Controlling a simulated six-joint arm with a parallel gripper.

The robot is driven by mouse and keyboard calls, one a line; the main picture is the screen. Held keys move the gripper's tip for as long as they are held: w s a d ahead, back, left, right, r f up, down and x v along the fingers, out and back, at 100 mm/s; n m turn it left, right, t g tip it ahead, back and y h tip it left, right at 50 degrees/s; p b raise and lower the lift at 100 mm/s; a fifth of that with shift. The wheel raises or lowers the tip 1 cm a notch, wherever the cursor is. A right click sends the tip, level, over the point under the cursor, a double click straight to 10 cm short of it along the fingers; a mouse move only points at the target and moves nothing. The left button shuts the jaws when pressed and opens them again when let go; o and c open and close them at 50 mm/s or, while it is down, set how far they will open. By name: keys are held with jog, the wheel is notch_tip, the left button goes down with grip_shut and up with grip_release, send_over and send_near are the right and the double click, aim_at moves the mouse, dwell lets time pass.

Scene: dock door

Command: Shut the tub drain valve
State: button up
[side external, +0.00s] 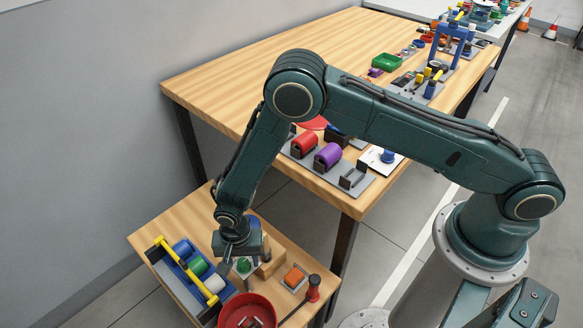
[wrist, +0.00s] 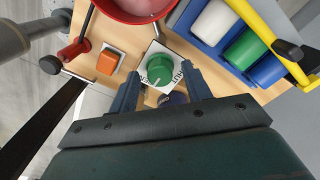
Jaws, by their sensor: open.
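A round green knob (wrist: 160,68) sits on a white square plate (wrist: 150,50) with dark lettering on its sides, too small to read surely. A pale pointer mark shows on the knob near its lower edge. In the side view the green knob (side external: 243,265) is partly hidden under my gripper (side external: 238,256). My gripper (wrist: 160,70) is open, with one finger on each side of the knob in the wrist view; contact cannot be told. A red tub (wrist: 143,10) stands beside the plate, and also shows in the side view (side external: 232,304).
An orange block (wrist: 107,62) sits on a grey plate. A lever with a red-and-black end (side external: 313,289) stands by the tub. A blue rack with colored rollers and a yellow bar (side external: 186,270) lies opposite. The larger wooden table (side external: 225,85) stands behind.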

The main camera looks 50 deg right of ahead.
jog(key=c, duration=1)
jog(key=shift+n, duration=0.4)
jog(key=n, duration=1.2)
jog(key=shift+n, duration=0.3)
jog(key=n, duration=0.4)
jog(key=shift+n, duration=0.3)
